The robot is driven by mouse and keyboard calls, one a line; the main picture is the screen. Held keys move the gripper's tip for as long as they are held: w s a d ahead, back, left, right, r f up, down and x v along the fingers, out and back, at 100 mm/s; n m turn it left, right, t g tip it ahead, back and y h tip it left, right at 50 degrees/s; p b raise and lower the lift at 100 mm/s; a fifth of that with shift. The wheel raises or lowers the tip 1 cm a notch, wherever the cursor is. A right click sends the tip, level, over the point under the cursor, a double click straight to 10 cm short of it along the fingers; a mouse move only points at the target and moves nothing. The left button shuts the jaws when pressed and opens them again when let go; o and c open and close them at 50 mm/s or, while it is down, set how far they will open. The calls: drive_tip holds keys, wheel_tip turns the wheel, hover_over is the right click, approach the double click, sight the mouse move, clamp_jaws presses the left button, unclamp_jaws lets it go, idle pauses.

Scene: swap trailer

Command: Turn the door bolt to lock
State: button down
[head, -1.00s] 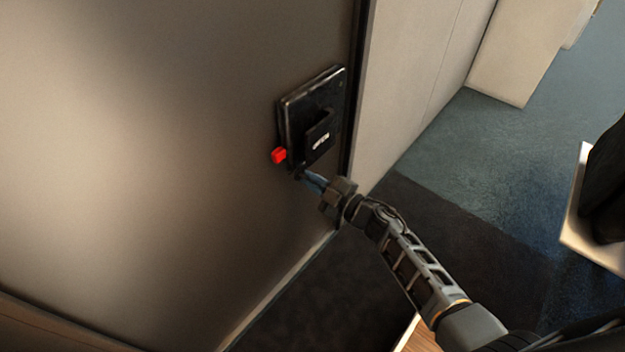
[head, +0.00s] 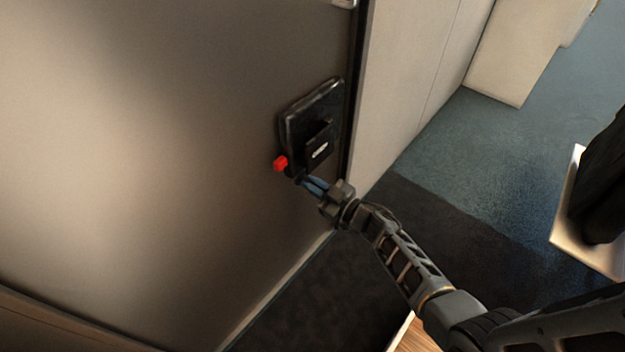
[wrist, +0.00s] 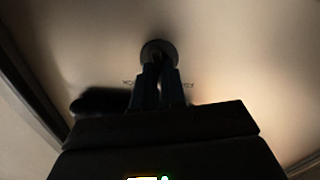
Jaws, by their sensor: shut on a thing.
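The door (head: 150,150) is a plain grey-beige panel that fills the left of the head view. A black lock box (head: 300,112) is fixed near its right edge, with a red knob (head: 281,163) at its lower left. My gripper (head: 304,182) reaches the door just below the box. In the wrist view, my gripper (wrist: 160,72) is shut on the door bolt, at a round dark disc (wrist: 158,46) on the door face. Small markings flank the disc. The fingers hide most of the bolt, and its exact angle cannot be told.
A pale wall (head: 415,75) stands right of the door edge. Dark matting (head: 320,290) and blue-grey carpet (head: 470,150) cover the floor. A white-topped piece (head: 590,240) with a dark object on it stands at the far right.

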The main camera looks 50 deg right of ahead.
drive_tip(key=m+p, duration=0.1)
drive_tip(key=m, duration=0.2)
drive_tip(key=m+p, duration=0.1)
drive_tip(key=m, duration=0.3)
drive_tip(key=m+p, duration=0.1)
drive_tip(key=m, duration=0.3)
drive_tip(key=shift+d+f, duration=0.1)
drive_tip(key=shift+d, duration=0.15)
drive_tip(key=shift+m, duration=0.5)
drive_tip(key=c, duration=1.2)
unclamp_jaws()
drive_tip(key=shift+s, duration=0.15)
drive_tip(key=s+p, duration=0.1)
drive_tip(key=s, duration=0.6)
drive_tip(key=shift+s, duration=0.3)
